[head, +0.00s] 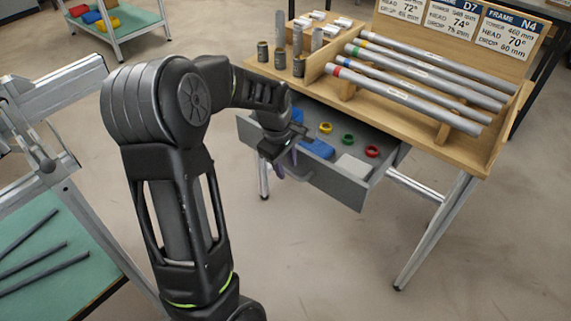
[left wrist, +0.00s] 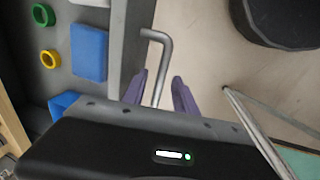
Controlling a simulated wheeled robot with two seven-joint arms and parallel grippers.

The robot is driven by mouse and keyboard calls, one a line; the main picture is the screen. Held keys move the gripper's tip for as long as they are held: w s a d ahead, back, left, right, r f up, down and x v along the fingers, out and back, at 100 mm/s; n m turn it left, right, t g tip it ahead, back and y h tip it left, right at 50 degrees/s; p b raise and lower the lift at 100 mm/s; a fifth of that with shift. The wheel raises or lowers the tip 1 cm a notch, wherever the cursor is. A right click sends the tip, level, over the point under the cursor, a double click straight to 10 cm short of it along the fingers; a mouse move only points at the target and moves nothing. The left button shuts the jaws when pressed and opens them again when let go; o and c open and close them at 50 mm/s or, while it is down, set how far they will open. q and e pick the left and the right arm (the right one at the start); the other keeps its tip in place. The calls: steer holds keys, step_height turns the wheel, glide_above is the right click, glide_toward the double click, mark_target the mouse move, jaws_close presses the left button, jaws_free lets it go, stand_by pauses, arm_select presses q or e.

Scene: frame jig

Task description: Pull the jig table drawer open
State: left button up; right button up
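The grey drawer (head: 335,186) of the wooden-topped jig table (head: 413,118) stands out from under the tabletop, with its inside showing. My left gripper (head: 284,164) is at the outer side of the drawer's front. In the left wrist view its purple fingers (left wrist: 158,90) are apart, one on each side of the metal bar handle (left wrist: 159,66). A gap shows between the handle and each finger. The drawer also shows at the left of that view (left wrist: 113,60). My right gripper is not in view.
The drawer holds blue blocks (head: 317,149), a yellow ring (head: 325,128), a green ring (head: 348,139), a red ring (head: 372,151) and a pale block (head: 354,165). Tubes (head: 408,88) lie on the tabletop. A green-topped bench (head: 50,245) stands at left. The floor before the drawer is clear.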

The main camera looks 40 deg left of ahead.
arm_select(q)
step_height(320, 180, up, 8)
steer(key=s, duration=0.1)
steer(key=shift+s+f+p, duration=0.2)
steer(key=shift+p, duration=0.2)
stand_by(0.4)
